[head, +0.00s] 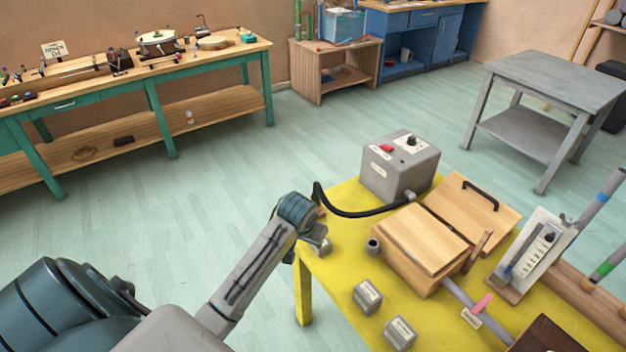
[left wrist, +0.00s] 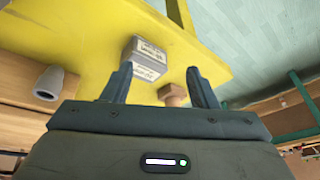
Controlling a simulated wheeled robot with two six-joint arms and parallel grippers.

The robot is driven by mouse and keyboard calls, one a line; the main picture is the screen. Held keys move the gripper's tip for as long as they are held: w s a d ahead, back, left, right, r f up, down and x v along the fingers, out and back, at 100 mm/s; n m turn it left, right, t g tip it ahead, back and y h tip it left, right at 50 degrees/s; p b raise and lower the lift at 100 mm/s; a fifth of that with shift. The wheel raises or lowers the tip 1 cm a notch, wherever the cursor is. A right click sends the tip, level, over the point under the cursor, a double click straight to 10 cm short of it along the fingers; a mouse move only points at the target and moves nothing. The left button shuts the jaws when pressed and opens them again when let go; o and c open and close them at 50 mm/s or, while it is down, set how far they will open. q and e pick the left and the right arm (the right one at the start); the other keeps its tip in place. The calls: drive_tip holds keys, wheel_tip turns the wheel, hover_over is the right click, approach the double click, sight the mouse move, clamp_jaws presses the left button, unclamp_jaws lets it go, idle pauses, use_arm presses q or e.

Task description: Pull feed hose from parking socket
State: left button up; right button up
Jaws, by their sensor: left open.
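The black feed hose (head: 350,212) runs from the side of a grey box (head: 400,168) and curves left over the yellow table's edge. Its far end is largely hidden by my left gripper (head: 314,228) in the head view. In the left wrist view my left gripper (left wrist: 159,72) is open, and a brown fitting (left wrist: 173,95) shows between its fingers, closer to the right one. I cannot tell whether a finger touches it. A grey labelled block (left wrist: 146,60) sits beyond the fingers on the yellow table. I cannot tell for sure which piece is the parking socket. My right gripper is not in view.
A green workbench (head: 160,85) stands far left. The floor left of the table is clear.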

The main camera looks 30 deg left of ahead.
sight(315, 194)
use_arm(q)
drive_tip(key=w+a+r+n, duration=0.1)
drive_tip(key=w+a+r, duration=0.25)
drive_tip(key=w, duration=0.25)
drive_tip(key=w+a+r+n, duration=0.1)
drive_tip(key=w+a+r, duration=0.25)
drive_tip(key=w, duration=0.25)
drive_tip(key=x, duration=0.3)
drive_tip(key=p+x, duration=0.1)
drive_tip(key=x, duration=0.6)
drive_tip(key=shift+w+d+r+p, duration=0.15)
drive_tip(key=shift+w+d+p, duration=0.15)
drive_tip(key=shift+w+p, duration=0.1)
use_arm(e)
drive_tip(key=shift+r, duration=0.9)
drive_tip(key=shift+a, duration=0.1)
use_arm(q)
drive_tip(key=c, duration=1)
drive_tip(key=shift+c, duration=0.2)
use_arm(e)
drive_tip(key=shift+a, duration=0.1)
use_arm(q)
drive_tip(key=shift+r, duration=0.1)
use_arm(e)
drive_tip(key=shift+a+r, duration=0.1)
